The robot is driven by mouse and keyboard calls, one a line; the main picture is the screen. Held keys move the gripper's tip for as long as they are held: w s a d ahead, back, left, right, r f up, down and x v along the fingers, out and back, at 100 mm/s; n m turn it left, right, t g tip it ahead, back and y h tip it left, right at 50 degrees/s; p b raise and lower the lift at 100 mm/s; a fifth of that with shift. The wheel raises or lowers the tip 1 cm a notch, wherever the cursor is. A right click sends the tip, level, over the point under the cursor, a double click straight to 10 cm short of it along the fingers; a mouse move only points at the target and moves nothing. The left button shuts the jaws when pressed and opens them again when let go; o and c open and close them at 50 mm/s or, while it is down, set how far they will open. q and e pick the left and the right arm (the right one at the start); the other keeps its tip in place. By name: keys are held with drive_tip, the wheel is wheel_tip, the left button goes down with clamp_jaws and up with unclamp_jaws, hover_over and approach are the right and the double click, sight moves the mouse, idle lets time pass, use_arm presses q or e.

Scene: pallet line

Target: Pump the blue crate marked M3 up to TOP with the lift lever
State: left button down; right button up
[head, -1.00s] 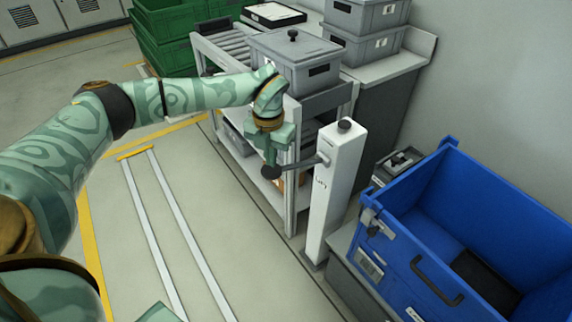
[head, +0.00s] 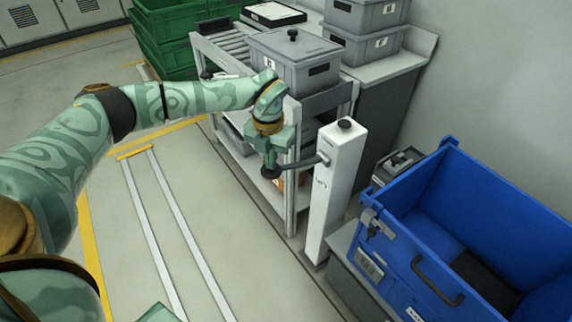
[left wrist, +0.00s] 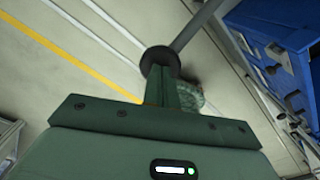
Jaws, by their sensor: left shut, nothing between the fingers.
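The lift lever (head: 300,164) sticks out to the left from a white post (head: 333,195) and ends in a dark knob (head: 270,172). In the left wrist view the round knob (left wrist: 160,59) sits at my fingertips. My left gripper (head: 270,158) is shut with nothing between its fingers, right at the knob; whether it touches cannot be told. The open-topped blue crate (head: 415,259) stands to the right of the post, with a label on its near side too small to read. No M3 or TOP mark is legible.
A grey lidded box (head: 292,62) rests on a roller rack (head: 217,52) behind the post. Grey boxes (head: 362,47) are stacked on a counter at the back. Green crates (head: 165,45) stand at the back left.

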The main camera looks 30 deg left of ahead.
sight(267, 170)
use_arm(q)
drive_tip(key=shift+s+a+f, duration=0.1)
drive_tip(key=shift+s+f, duration=0.05)
drive_tip(key=shift+f, duration=0.35)
drive_tip(key=shift+s+a+f, duration=0.1)
drive_tip(key=shift+s+f, duration=0.05)
drive_tip(key=shift+f, duration=0.45)
drive_tip(key=shift+s+f, duration=0.2)
drive_tip(key=shift+f, duration=0.65)
drive_tip(key=shift+s+a+f, duration=0.1)
drive_tip(key=shift+s+f, duration=0.1)
drive_tip(key=shift+f, duration=0.6)
drive_tip(key=shift+f, duration=0.85)
drive_tip(key=shift+s, duration=0.1)
